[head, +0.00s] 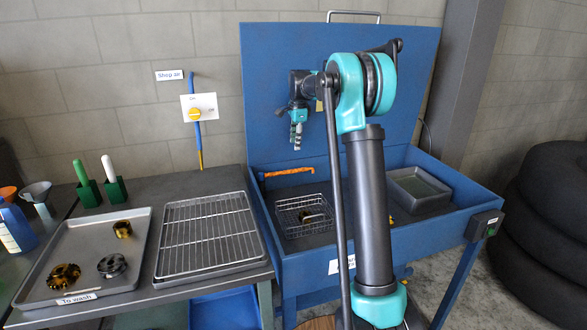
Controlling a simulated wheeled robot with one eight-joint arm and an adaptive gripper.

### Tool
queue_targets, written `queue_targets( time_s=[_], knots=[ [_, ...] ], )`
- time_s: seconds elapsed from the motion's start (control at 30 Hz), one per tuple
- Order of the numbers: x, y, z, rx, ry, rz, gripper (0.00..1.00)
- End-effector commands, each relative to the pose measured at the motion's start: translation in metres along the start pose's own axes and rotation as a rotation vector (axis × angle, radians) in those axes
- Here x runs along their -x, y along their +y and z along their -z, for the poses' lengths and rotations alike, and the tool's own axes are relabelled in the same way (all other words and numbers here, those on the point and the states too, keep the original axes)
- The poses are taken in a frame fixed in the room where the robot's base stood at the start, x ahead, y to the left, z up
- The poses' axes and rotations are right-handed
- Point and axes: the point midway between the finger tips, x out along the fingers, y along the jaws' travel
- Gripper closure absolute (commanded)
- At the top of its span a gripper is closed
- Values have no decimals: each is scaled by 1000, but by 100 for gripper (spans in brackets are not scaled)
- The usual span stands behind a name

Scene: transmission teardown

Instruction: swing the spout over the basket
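The orange spout (287,172) lies roughly level near the back left of the blue wash basin. In the picture it is above the wire basket (303,228), apparently toward the back wall; I cannot tell whether its tip is over the basket. The basket stands on the basin floor with a small brass and dark part (307,216) inside. My gripper (297,148) points down in front of the raised blue lid, above the spout and apart from it. Its fingers look close together and seem empty, but their gap is not clear.
A grey tray (420,188) sits at the basin's right. Left of the basin, a bench holds a wire rack tray (208,236) and a "To wash" tray (70,285) with several parts. Black tyres (540,240) stand at the right. My arm covers the basin's middle.

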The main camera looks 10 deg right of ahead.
Motion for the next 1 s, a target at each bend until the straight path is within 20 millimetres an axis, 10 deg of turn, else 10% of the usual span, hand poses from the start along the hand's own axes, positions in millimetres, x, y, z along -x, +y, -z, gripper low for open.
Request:
queue_targets(
  time_s=[0.6,1.0],
  knots=[
    [-117,0,0,0,0,-1,63],
    [-139,1,0,0,0,-1,63]
  ],
)
